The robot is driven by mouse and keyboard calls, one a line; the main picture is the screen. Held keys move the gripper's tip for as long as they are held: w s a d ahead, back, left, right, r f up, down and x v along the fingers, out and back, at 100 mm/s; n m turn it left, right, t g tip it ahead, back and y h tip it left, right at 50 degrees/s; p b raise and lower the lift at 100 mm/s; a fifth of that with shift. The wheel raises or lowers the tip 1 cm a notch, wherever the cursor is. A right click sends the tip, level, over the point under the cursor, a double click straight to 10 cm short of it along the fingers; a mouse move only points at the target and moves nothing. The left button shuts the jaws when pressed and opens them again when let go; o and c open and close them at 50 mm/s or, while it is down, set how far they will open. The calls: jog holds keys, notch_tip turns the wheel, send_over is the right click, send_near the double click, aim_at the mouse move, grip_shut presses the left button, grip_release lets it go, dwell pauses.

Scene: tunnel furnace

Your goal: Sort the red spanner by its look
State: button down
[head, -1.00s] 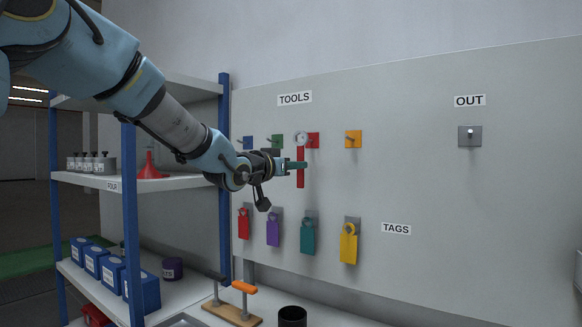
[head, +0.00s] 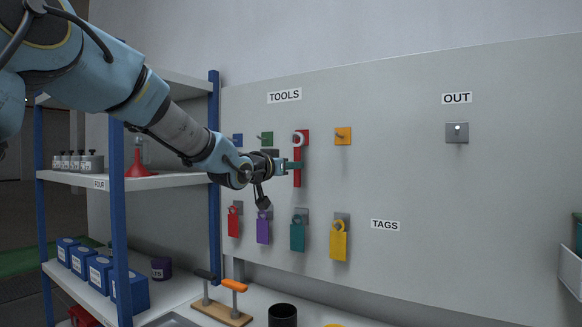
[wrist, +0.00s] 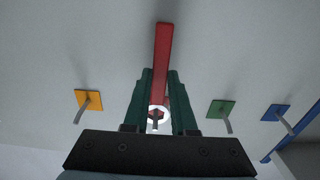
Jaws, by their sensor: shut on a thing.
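The red spanner (head: 297,174) hangs upright in front of the board under the TOOLS label (head: 284,96), its pale ring end up. My gripper (head: 293,166) is shut on its red handle, below the ring. In the wrist view the handle (wrist: 163,50) runs between my green fingers (wrist: 158,95). The ring overlaps the red square plate (head: 304,133), and a peg (wrist: 155,124) shows within the ring in the wrist view. I cannot tell how far the ring is over the peg.
Blue (head: 238,140), green (head: 266,138) and orange (head: 343,136) peg plates look empty. Coloured tags hang below, including a yellow one (head: 339,243). The OUT peg (head: 457,132) is bare at right. A blue-post shelf (head: 214,180) stands left.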

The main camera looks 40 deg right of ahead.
dwell(0.4)
jog(key=c, duration=0.7)
grip_release()
jog(key=shift+o, duration=0.2)
jog(key=b+v, duration=0.2)
jog(key=v, duration=0.9)
jog(key=w+a+f+n+t+y, duration=0.2)
jog(key=w+a+f+n+y, duration=0.35)
jog(key=a+f, duration=0.65)
jog(key=w+a+f+n+t+y, duration=0.2)
jog(key=w+a+f+y, duration=0.55)
jog(key=a, duration=0.65)
jog(key=s+a+f+n+g+y, duration=0.1)
jog(key=a+f+n, duration=0.1)
jog(key=a+f, duration=0.45)
jog(key=s+a+f+n+g+y, duration=0.2)
jog(key=a+f, duration=0.2)
jog(key=a, duration=0.5)
jog(key=s+a+f+n+g+y, duration=0.1)
jog(key=s+a+f+g, duration=0.3)
jog(key=s+a, duration=0.5)
jog(key=shift+s+a+f+n, duration=0.2)
jog(key=shift+s+f+n, duration=0.45)
jog(key=shift+f, duration=0.05)
